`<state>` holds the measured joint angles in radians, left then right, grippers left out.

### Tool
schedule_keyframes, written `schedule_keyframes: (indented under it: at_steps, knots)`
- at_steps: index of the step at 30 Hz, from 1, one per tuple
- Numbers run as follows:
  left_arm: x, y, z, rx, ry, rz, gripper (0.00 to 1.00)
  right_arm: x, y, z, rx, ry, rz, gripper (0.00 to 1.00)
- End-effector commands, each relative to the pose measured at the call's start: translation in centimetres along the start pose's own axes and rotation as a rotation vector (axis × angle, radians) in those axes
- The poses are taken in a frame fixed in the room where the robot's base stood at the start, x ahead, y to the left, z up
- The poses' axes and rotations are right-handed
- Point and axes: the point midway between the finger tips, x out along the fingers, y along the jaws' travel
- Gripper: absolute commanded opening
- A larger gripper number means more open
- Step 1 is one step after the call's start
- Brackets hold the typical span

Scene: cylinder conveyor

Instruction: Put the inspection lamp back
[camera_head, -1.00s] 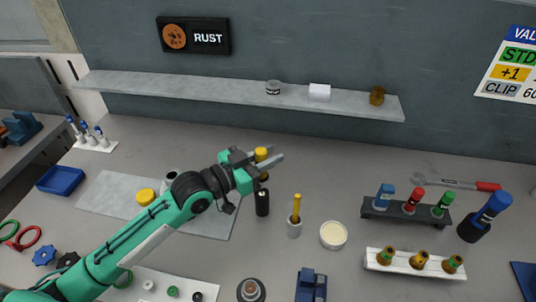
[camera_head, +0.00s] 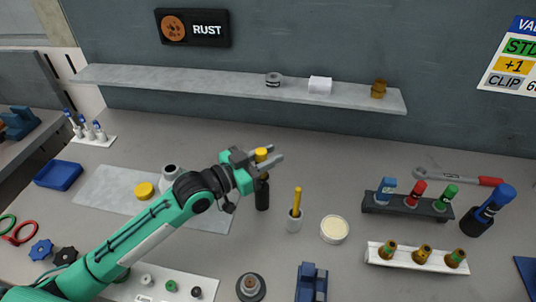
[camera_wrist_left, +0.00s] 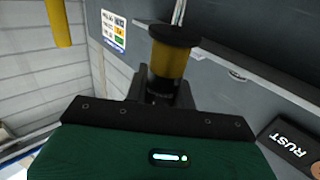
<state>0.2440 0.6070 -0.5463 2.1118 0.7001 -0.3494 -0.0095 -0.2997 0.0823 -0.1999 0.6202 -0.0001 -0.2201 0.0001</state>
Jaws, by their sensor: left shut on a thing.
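My left gripper (camera_head: 265,160) is shut on the inspection lamp (camera_head: 261,154), a yellow and black cylinder held upright above the workbench. In the left wrist view the lamp (camera_wrist_left: 170,62) has a wide black disc on top, a yellow body and a black lower part between the fingers. In the head view a black upright cylinder (camera_head: 262,194) shows directly below the gripper. I cannot tell whether it touches the lamp or is part of it. The fingers hide the join. My right gripper is not in view.
A grey mat (camera_head: 110,190) with a yellow disc (camera_head: 144,191) lies left. A shelf (camera_head: 180,78) runs along the back wall. Racks of vials stand right.

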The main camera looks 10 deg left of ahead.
Motion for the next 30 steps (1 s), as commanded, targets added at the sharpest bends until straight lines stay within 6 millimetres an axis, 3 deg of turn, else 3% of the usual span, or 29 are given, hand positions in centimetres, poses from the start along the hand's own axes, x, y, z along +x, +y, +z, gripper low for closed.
schedule_keyframes:
  at_steps: [30]
  knots:
    - [0.0, 0.0, 2.6, 0.0, 0.001, 0.0, 0.0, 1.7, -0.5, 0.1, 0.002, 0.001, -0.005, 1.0]
